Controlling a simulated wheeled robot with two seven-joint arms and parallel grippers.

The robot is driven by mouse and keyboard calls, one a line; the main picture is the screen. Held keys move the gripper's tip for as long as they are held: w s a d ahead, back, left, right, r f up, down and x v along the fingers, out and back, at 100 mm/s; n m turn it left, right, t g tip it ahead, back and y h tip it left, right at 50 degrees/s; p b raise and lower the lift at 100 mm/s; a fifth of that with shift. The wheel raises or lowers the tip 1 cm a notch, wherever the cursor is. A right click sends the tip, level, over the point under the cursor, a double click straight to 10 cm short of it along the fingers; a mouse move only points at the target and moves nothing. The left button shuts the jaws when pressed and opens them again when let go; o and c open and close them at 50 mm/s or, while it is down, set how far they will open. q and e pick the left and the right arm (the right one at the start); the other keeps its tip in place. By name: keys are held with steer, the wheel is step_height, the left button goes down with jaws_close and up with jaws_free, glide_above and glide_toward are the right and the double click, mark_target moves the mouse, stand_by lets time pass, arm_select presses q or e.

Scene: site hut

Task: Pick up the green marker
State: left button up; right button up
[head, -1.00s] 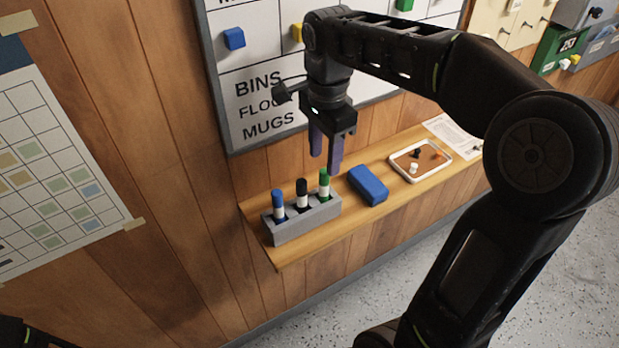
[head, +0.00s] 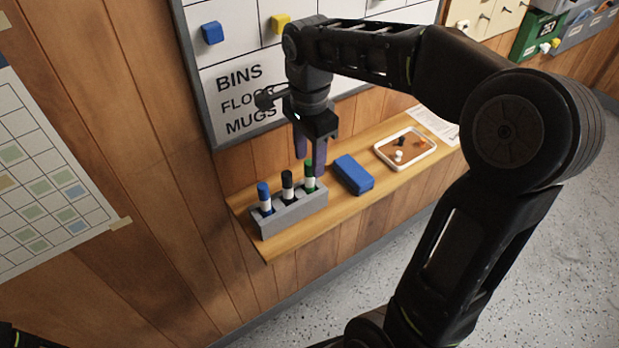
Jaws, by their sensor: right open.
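The green marker (head: 309,182) stands upright in the right slot of a grey holder (head: 290,216) on the wooden shelf. It has a green cap and a white band. My right gripper (head: 310,165) is open and points down, its two fingers at the top of the green cap, one to each side in the picture. I cannot tell whether they touch it. A black marker (head: 288,188) and a blue marker (head: 264,198) stand in the same holder to the left. My left gripper is out of view.
A blue eraser block (head: 354,175) lies on the shelf (head: 340,207) right of the holder, close to the right finger. Further right are a white-rimmed tray (head: 405,149) with small pieces and a paper sheet (head: 437,122). A whiteboard (head: 206,80) hangs behind.

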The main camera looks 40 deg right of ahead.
mark_target(310, 173)
step_height(310, 173, down, 5)
steer(key=shift+p, duration=0.6)
jaws_close()
stand_by(0.4)
